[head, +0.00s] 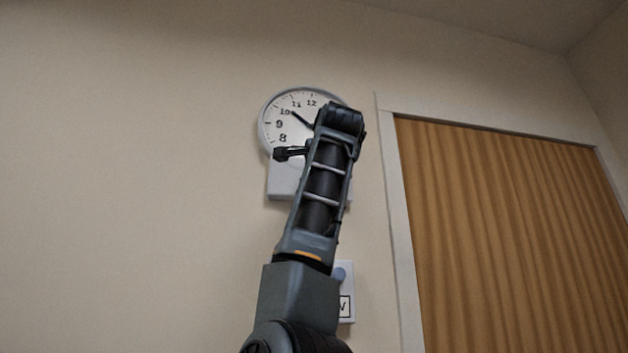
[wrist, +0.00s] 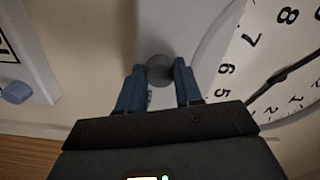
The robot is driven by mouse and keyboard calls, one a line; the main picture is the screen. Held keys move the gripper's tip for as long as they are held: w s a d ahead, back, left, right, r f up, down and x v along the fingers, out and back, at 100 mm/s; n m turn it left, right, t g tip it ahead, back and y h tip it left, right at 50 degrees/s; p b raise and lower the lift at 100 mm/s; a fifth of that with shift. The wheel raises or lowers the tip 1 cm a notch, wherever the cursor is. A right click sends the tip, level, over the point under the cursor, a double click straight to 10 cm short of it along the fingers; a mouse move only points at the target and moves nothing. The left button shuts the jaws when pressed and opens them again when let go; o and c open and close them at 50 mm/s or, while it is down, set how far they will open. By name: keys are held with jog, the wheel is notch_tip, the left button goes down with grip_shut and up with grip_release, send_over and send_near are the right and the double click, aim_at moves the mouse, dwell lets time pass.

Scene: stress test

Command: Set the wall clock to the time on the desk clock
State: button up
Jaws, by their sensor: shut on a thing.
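The round wall clock (head: 270,122) hangs on the wall, its right and lower parts hidden by my arm in the head view. A dark hand points near 10 there. The clock also shows at the right of the wrist view (wrist: 240,52), turned and cut off, with a dark hand reaching from the right edge down-left. A pale box (head: 282,185) sits just under the clock. In the wrist view, my gripper (wrist: 159,74) is shut on a round grey knob (wrist: 160,64), one blue finger on each side. The desk clock is not in view.
A white panel (head: 347,312) with a blue knob and a framed label is lower on the wall, partly behind my arm. It also shows at the upper left of the wrist view (wrist: 38,62). A wooden door (head: 500,230) with a pale frame (head: 393,200) stands right. The wall left is bare.

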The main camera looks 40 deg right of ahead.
jog(key=shift+m, duration=0.7)
jog(key=shift+f+m, duration=0.1)
jog(key=shift+m, duration=0.2)
jog(key=o, duration=1)
jog(key=shift+o, duration=0.2)
jog(key=shift+s, duration=0.1)
jog(key=b+v, duration=0.2)
jog(key=v, duration=0.5)
jog(key=shift+s+a+b, duration=0.2)
jog(key=shift+s+b, duration=0.1)
jog(key=shift+b, duration=0.05)
